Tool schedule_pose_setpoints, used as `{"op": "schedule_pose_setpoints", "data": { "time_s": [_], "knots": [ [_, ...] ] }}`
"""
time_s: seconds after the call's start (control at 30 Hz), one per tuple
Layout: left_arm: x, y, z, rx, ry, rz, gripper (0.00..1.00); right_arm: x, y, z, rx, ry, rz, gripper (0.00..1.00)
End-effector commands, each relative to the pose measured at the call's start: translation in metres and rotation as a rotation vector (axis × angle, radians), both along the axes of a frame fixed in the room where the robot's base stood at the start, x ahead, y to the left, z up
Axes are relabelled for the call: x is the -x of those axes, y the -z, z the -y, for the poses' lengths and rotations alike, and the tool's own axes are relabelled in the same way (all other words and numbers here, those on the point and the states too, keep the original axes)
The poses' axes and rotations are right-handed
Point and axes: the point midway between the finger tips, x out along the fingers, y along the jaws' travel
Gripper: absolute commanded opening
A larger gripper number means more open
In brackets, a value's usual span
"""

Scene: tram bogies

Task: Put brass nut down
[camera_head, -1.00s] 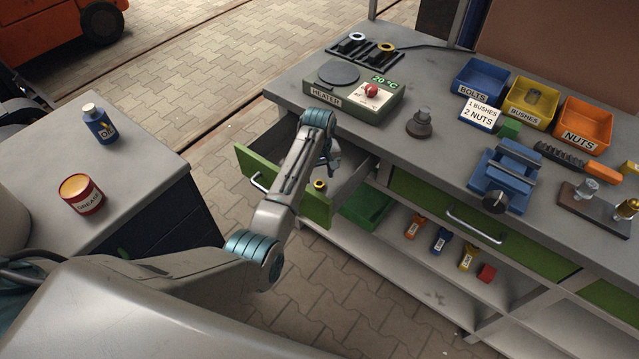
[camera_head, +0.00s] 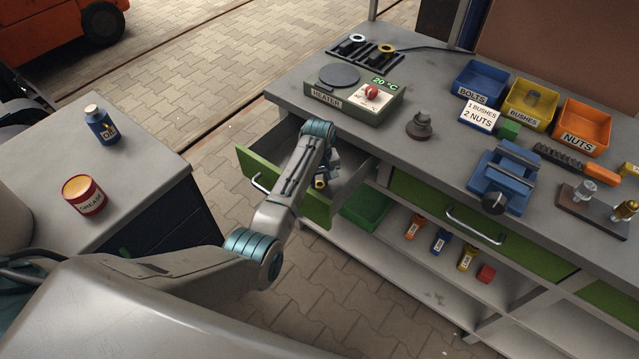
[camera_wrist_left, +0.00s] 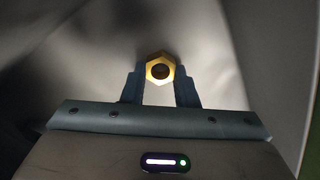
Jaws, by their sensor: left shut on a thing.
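The brass nut (camera_wrist_left: 160,68) shows in the left wrist view as a gold hexagon with a dark hole, held between the two fingertips of my left gripper (camera_wrist_left: 160,84). In the head view the nut (camera_head: 320,183) is a small gold spot below my left wrist, inside the open drawer. My left gripper (camera_head: 322,178) is mostly hidden behind its own arm there. The open drawer (camera_head: 348,192) has a green front and grey inside walls. I cannot tell whether the nut touches the drawer floor. My right gripper is not in view.
The workbench (camera_head: 300,95) holds a heater (camera_head: 352,100), a blue vise (camera_head: 502,178), and blue, yellow and orange bins, the last marked NUTS (camera_head: 583,125). A green bin (camera_head: 365,210) is on the shelf below. The side cabinet (camera_head: 130,165) at left holds an oil bottle (camera_head: 101,125) and a grease tin (camera_head: 82,195).

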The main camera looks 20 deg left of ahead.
Motion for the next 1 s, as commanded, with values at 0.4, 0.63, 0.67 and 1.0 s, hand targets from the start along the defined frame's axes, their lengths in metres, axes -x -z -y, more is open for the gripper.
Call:
{"op": "schedule_pose_setpoints", "data": {
  "time_s": [0.4, 0.63, 0.67, 1.0],
  "knots": [
    [-0.001, -0.064, 0.000, 0.001, 0.000, 0.006, 0.04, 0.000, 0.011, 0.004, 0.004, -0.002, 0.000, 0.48],
    [-0.001, -0.095, 0.000, 0.000, 0.000, 0.003, 0.04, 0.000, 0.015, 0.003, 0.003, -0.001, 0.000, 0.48],
    [-0.001, -0.097, 0.000, 0.000, 0.000, 0.001, 0.04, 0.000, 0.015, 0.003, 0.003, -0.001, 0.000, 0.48],
    [0.000, -0.102, 0.000, 0.000, 0.000, 0.000, 0.04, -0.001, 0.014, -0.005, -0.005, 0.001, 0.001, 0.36]
  ]
}}
